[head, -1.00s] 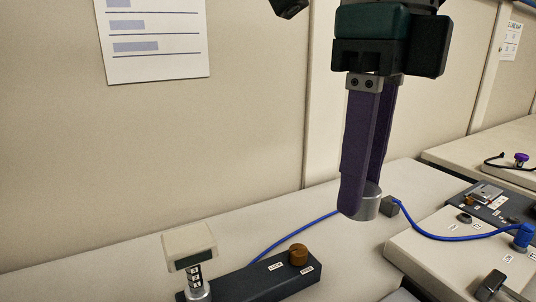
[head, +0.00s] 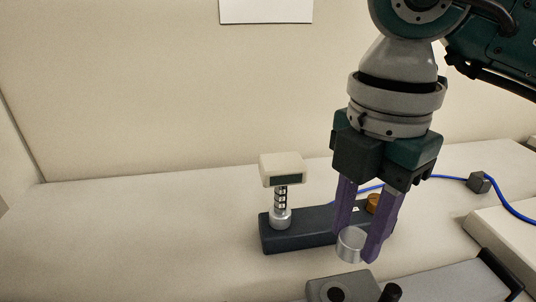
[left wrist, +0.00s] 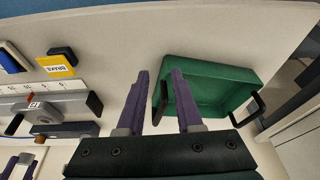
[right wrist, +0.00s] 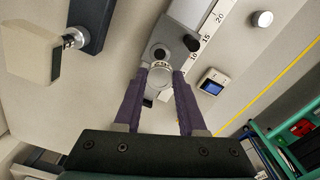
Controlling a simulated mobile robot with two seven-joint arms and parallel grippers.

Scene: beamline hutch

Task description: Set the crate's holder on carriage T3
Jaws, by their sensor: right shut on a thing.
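My right gripper (head: 360,240) is shut on a silver, cylindrical holder (head: 351,243). The holder also shows between the fingertips in the right wrist view (right wrist: 160,78). It hangs above the bench, beyond a grey carriage (head: 343,286) with a dark round seat on top. In the right wrist view the round seat (right wrist: 160,52) appears just past the holder, and I cannot tell the gap. In the left wrist view my left gripper (left wrist: 160,74) is open with nothing gripped. A green crate (left wrist: 235,75) stands beyond it, one black handle showing between the fingers.
A dark base (head: 300,232) with a post-mounted display box (head: 283,170) and a brown knob (head: 373,203) stands behind the holder. A blue cable (head: 510,207) runs right. The bench at left is clear.

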